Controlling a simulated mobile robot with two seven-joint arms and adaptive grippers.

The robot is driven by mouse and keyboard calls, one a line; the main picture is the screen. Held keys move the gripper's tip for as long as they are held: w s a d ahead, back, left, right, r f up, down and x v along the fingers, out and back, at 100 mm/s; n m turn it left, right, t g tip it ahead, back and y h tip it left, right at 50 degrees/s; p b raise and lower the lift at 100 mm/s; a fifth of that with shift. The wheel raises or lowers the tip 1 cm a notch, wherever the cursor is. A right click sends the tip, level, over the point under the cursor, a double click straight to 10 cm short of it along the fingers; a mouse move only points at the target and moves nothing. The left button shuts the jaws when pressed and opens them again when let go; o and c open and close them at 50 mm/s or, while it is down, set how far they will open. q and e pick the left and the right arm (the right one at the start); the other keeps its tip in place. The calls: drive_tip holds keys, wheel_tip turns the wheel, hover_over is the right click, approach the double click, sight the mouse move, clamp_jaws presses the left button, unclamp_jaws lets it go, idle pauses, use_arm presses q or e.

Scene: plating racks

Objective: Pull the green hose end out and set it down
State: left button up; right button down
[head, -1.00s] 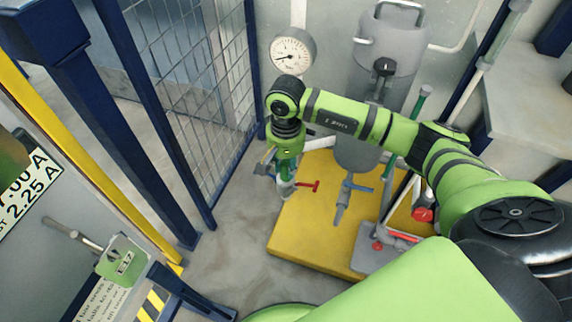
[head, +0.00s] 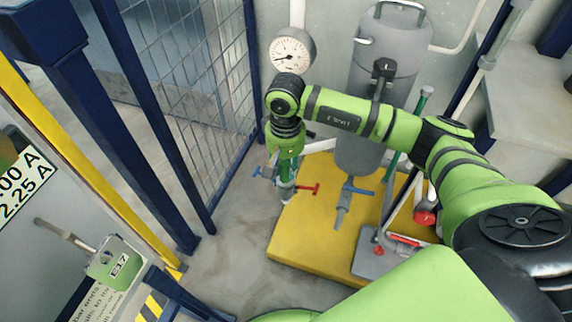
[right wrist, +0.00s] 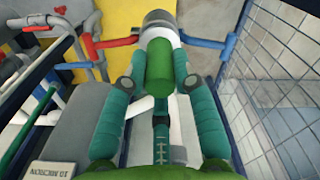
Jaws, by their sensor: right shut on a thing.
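The green hose end (right wrist: 160,66) shows in the right wrist view as a short green cylinder. It lies between the two teal fingers of my right gripper (right wrist: 158,88), which is shut on it. Beyond it is a light pipe fitting with a grey end (right wrist: 157,20), a red handle (right wrist: 90,43) on the left and a blue handle (right wrist: 228,44) on the right. In the head view my right gripper (head: 286,184) points down beside the red handle (head: 306,188). The fingers largely hide the hose end there, and I cannot tell whether it still touches the fitting. My left gripper is not in view.
A grey tank (head: 378,110) stands behind on a yellow platform (head: 310,245). A pressure gauge (head: 291,50) is on the wall. A blue-framed mesh fence (head: 205,95) is close on the left. Bare floor (head: 230,245) lies in front of the platform.

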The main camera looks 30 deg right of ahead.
drive_tip(key=shift+r, duration=0.15)
drive_tip(key=shift+r+p, duration=1.35)
drive_tip(key=shift+r, duration=0.8)
